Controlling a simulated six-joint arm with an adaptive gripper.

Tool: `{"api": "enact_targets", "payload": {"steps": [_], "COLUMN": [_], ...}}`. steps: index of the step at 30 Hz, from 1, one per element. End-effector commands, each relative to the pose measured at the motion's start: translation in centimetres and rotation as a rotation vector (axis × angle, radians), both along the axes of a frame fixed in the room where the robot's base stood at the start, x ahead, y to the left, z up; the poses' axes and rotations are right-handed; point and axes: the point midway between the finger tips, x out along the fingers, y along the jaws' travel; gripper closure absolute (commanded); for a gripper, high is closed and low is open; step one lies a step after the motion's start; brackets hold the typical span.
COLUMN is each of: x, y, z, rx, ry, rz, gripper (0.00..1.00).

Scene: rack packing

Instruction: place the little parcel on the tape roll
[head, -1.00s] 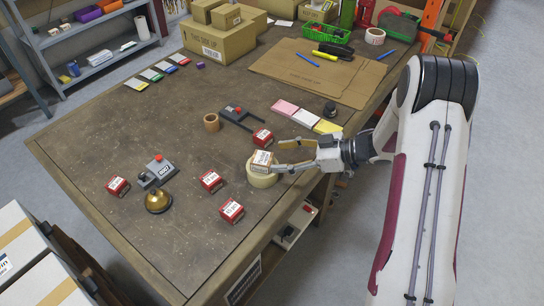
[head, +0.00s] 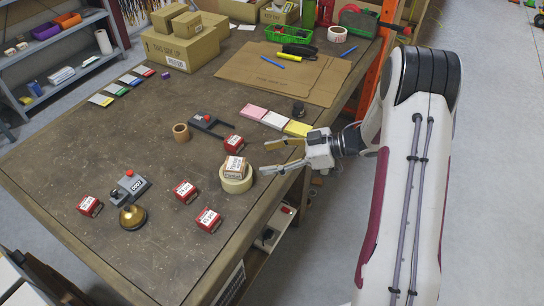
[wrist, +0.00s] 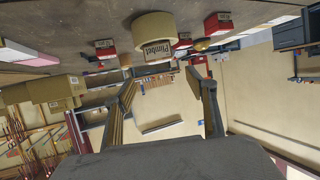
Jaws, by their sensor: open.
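The little parcel (head: 234,167), a small brown box with a white printed label, rests on top of the tape roll (head: 238,184), a cream ring lying flat near the table's right edge. My gripper (head: 268,158) is open and empty, to the right of the parcel and apart from it. In the wrist view, which looks upside down, the parcel (wrist: 158,52) lies against the tape roll (wrist: 153,27), beyond my open fingertips (wrist: 160,78). Nothing is between the fingers.
Several red boxes stand around the roll, one (head: 233,143) close behind it and one (head: 185,191) to its left. A brass bell (head: 132,217), a grey counter device (head: 131,186) and a brown ring (head: 181,132) are also on the table. Cartons (head: 180,45) stand at the back.

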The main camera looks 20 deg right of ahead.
Motion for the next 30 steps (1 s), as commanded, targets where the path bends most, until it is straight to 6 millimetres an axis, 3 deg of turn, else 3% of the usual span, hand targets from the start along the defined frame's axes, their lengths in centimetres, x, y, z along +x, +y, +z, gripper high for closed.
{"api": "enact_targets", "payload": {"steps": [8, 14, 21, 30], "x": [0.7, 3.1, 6.4, 8.2], "y": [-0.1, -0.7, -2.4, -5.1], "z": [0.6, 2.7, 7.0, 13.0], "rx": [-0.025, -0.105, -0.238, -0.376], "ry": [-0.019, -0.073, -0.154, -0.215], "rz": [-0.023, -0.115, -0.288, -0.518], "gripper": [0.44, 0.44, 0.44, 0.44]}}
